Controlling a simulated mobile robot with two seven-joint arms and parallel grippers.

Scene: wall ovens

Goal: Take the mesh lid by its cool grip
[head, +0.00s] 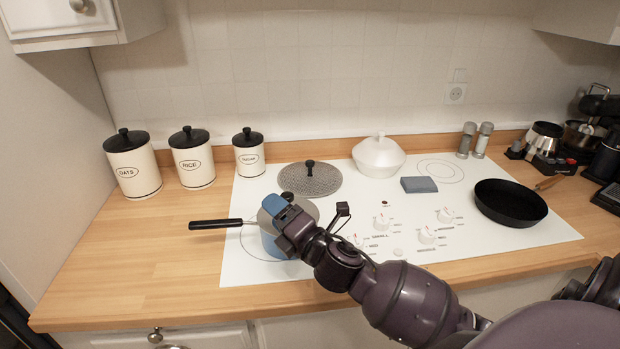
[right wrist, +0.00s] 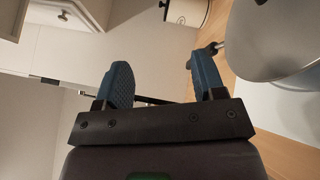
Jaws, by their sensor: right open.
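A round grey speckled mesh lid (head: 322,181) with a black upright knob (head: 310,166) lies flat at the back left of the white cooktop. In front of it, a blue pan with a grey round top (head: 312,209) and a black knob (head: 287,196) has a long black handle (head: 215,224) pointing left. My right gripper (head: 280,208) is above this pan in the head view and hides part of it. In the right wrist view, its blue fingers (right wrist: 162,80) are apart, with the grey round top (right wrist: 275,40) off to the right. My left gripper is not in view.
Oats, rice and sugar canisters (head: 195,165) stand at the back left. A white lidded pot (head: 379,158), a grey-blue block (head: 419,185) and a black frying pan (head: 510,202) are on the cooktop (head: 340,260). The counter's front left (head: 150,270) is clear.

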